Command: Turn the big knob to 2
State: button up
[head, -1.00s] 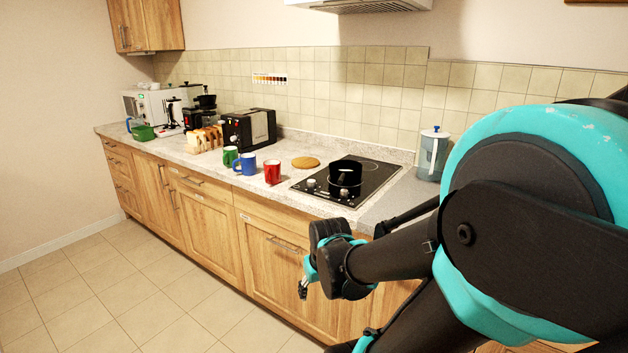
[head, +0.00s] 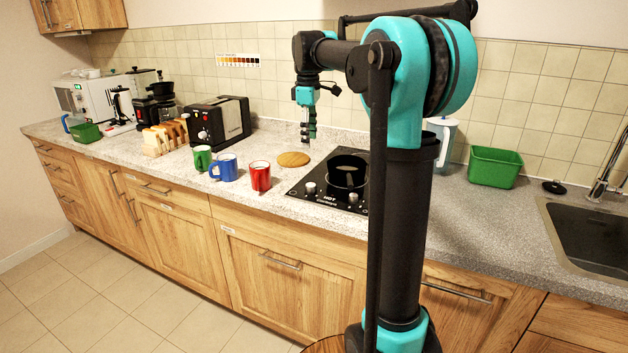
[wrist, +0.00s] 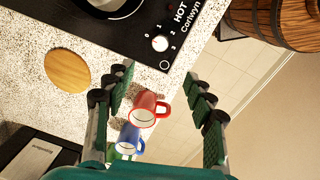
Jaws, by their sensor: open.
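The black cooktop (head: 328,208) has two pale knobs at its front edge, a left knob (head: 310,188) and a right knob (head: 353,198), with HOT lettering between them. They look alike in size in the head view. The wrist view shows one knob (wrist: 159,43) with marks 0 to 3 around it; its setting is too small to read surely. My gripper (head: 305,138) is open and empty, pointing down above the counter by the cooktop's back left. In the wrist view my gripper (wrist: 158,78) has its fingers wide apart, and the knob lies beyond them, untouched.
A black pot (head: 347,172) stands on the cooktop. A round wooden board (head: 292,159), red mug (head: 260,176), blue mug (head: 224,168) and green mug (head: 202,158) are to its left. A toaster (head: 220,122) stands behind them. A green bin (head: 495,167) is at right.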

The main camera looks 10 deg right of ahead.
aim_at(310, 185)
jog(key=f, duration=1.7)
jog(key=shift+w+d, duration=0.15)
jog(key=shift+w, duration=0.2)
jog(key=shift+c, duration=0.6)
jog(key=c, duration=1)
jog(key=shift+c, duration=0.2)
